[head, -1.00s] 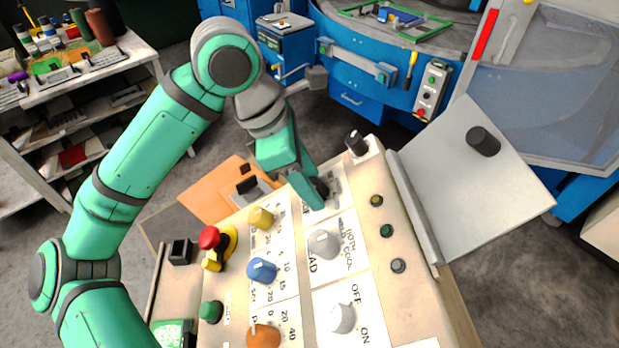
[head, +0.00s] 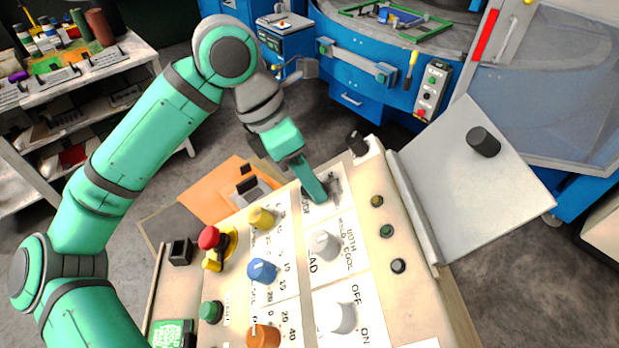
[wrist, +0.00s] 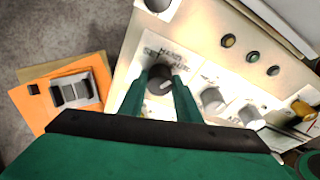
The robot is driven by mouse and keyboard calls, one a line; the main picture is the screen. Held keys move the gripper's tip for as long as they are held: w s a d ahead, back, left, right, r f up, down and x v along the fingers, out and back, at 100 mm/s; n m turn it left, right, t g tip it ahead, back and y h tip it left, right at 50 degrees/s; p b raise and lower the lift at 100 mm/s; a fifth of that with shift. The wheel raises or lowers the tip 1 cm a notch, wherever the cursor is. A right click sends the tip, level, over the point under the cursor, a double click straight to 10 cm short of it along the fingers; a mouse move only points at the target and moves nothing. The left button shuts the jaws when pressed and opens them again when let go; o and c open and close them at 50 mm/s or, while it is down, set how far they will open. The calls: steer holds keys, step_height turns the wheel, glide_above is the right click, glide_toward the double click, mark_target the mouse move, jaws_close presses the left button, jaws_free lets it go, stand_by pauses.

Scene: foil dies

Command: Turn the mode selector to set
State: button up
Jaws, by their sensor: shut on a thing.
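The mode selector is a dark round knob (wrist: 159,79) with a pale pointer mark, near the far end of the cream control panel (head: 405,305). In the wrist view its pointer slants to the lower right. My gripper (wrist: 160,92) is shut on this knob, with one green finger on each side. In the head view my gripper (head: 318,196) comes down on the far end of the panel and hides most of the knob.
A grey knob (head: 324,245), a white knob (head: 342,318) and a blue knob (head: 262,270) stand nearby. A red-topped button (head: 209,238) is on the left. A black knob (head: 357,143) rises just beyond the selector. An open lid (head: 485,185) stands along the right.

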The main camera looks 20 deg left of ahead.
steer(key=n, duration=0.3)
steer(key=shift+w+a+n+g+h, duration=0.1)
steer(key=shift+w+n+g+h, duration=0.05)
steer(key=shift+n+g+h, duration=0.2)
steer(key=n, duration=0.3)
steer(key=shift+a+h, duration=0.1)
steer(key=shift+h, duration=0.25)
steer(key=n, duration=0.3)
steer(key=shift+w+a+f+n+h, duration=0.1)
steer(key=shift+a+n+h, duration=0.05)
steer(key=shift+n+h, duration=0.25)
steer(key=shift+a+n+h, duration=0.1)
steer(key=shift+n+h, duration=0.3)
steer(key=shift+n, duration=1.45)
steer(key=o, duration=1.1)
steer(key=shift+f, duration=0.1)
steer(key=shift+c, duration=0.2)
steer(key=v, duration=1.1)
steer(key=shift+w+f, duration=0.1)
